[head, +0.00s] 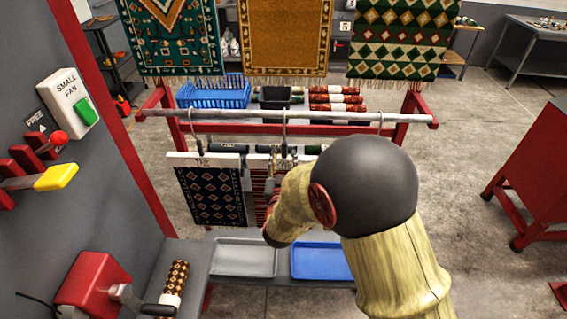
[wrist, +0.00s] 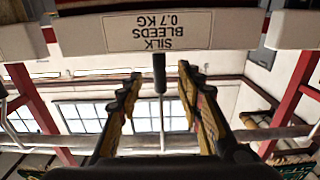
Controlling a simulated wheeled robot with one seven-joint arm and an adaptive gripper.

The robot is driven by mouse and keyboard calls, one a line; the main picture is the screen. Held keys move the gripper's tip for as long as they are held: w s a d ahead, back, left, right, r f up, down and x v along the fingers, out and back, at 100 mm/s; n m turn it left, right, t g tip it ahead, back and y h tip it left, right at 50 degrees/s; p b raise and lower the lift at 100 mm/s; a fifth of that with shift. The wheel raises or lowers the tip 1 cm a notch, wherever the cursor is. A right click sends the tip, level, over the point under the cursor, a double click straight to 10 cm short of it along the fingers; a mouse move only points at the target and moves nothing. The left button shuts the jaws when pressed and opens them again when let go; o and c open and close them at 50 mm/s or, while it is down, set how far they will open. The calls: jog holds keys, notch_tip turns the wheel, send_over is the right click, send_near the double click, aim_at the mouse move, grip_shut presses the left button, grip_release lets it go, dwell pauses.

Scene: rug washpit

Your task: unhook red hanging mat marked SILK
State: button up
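A white hanger bar (wrist: 88,38) fills the top of the wrist view. Its upside-down label (wrist: 158,31) reads SILK, BLEEDS, 0.7 KG. A dark hook stem (wrist: 159,72) runs from this bar between the fingers of my gripper (wrist: 160,78). The fingers are open, with a visible gap on both sides of the stem. In the head view a red striped mat (head: 261,186) hangs from the middle of the rail, below a white bar (head: 258,162). My arm hides much of that mat and most of my gripper.
A dark diamond-patterned mat (head: 210,196) hangs to the left on the same grey rail (head: 300,114). A grey tray (head: 245,243) and a blue tray (head: 320,248) lie on the bench below. A wall panel with levers (head: 40,165) stands at the left.

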aim_at(284, 151)
jog(key=shift+w+d+b, duration=0.1)
jog(key=shift+w+b, duration=0.4)
jog(key=shift+w, duration=1.45)
jog(key=shift+c, duration=1.2)
grip_shut()
jog(key=shift+r, duration=0.15)
jog(key=shift+r+p, duration=0.95)
jog(key=shift+r, duration=1.2)
jog(key=shift+s, duration=0.1)
